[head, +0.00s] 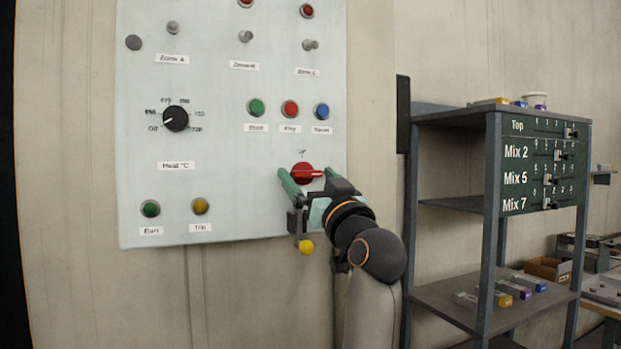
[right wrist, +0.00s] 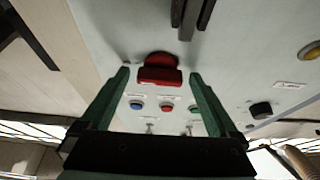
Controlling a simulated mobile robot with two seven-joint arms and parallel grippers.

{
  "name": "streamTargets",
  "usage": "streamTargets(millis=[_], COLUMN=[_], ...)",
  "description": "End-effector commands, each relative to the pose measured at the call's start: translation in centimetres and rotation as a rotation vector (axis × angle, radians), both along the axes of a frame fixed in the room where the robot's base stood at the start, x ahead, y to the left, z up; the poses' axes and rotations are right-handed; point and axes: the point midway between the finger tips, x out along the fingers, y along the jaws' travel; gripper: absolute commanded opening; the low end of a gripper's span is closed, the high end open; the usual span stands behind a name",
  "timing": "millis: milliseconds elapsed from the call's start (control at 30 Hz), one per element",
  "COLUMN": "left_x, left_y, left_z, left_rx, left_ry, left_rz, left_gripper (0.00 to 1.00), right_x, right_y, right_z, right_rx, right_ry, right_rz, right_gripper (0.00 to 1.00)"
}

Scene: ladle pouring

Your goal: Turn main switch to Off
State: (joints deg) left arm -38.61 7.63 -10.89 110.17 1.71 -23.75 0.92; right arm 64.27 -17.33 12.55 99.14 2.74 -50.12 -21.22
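The main switch (head: 302,173) is a red rotary knob at the lower right of the pale control panel. Its raised grip lies about horizontal in the head view. A small marking above it is too blurred to read surely. My right gripper (head: 307,171) is at the switch, with one green finger to its left and one to its right. In the right wrist view, the red switch (right wrist: 160,72) sits between the open fingertips (right wrist: 160,78), with a gap visible on each side. I cannot tell how deep the fingers reach. My left gripper is not in view.
Blue, red and green buttons (head: 290,110) sit just above the switch. A black dial (head: 176,118) and green and yellow buttons (head: 201,206) are further left. A dark shelf rack (head: 490,200) stands to the right.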

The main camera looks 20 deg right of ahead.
Motion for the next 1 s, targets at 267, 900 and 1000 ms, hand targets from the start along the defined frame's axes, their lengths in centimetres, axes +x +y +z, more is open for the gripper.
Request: streamTargets(millis=[267, 900, 1000], left_x=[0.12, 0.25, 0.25], left_y=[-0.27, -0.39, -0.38], left_z=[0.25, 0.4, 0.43], left_rx=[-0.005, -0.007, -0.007], left_ry=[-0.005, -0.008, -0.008], left_rz=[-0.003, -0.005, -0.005], left_gripper=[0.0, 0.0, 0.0], right_x=[-0.02, -0.01, 0.0], right_y=[0.0, -0.05, -0.08], right_z=[-0.01, -0.05, -0.04], right_rx=[0.0, -0.014, -0.043], right_ry=[0.0, 0.0, -0.001], right_rz=[0.0, -0.002, -0.003], right_gripper=[0.63, 0.14, 0.14])
